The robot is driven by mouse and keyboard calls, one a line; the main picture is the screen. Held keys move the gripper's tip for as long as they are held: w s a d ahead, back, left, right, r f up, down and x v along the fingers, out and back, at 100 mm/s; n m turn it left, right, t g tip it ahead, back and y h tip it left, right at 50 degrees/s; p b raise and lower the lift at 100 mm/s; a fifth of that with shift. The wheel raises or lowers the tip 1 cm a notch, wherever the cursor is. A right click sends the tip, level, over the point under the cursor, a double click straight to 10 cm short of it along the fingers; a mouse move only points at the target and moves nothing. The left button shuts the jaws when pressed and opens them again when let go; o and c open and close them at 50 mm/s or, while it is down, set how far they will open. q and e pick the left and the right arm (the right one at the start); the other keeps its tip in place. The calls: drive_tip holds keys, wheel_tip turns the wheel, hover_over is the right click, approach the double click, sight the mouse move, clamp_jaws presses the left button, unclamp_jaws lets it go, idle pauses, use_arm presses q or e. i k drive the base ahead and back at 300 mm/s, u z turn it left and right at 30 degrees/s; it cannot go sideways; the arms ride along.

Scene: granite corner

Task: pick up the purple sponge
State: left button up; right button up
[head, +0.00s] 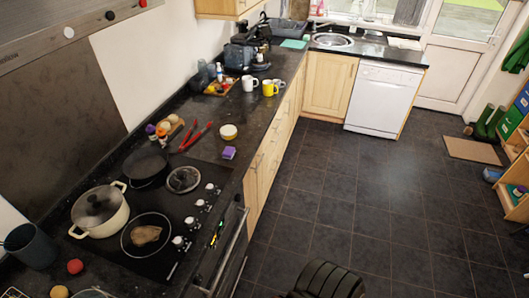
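The purple sponge (229,153) is a small block lying on the dark granite counter (207,160), close to its front edge. It sits just in front of a small cream and yellow bowl (228,132), with a little gap between them. Nothing covers it from above. Neither of my grippers can be made out in the head view, so nothing is seen touching the sponge.
Red tongs (196,138) lie left of the bowl. The hob holds a lidded cream pot (100,212), a pan with food (147,236) and a dark pan (145,163). Mugs (269,89) stand farther back. The tiled floor (350,200) is open beside the counter.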

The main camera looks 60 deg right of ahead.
sight(229, 152)
drive_tip(key=z, duration=1.6)
drive_tip(key=k, duration=0.35)
drive_tip(key=u, duration=0.05)
drive_tip(key=i, duration=0.35)
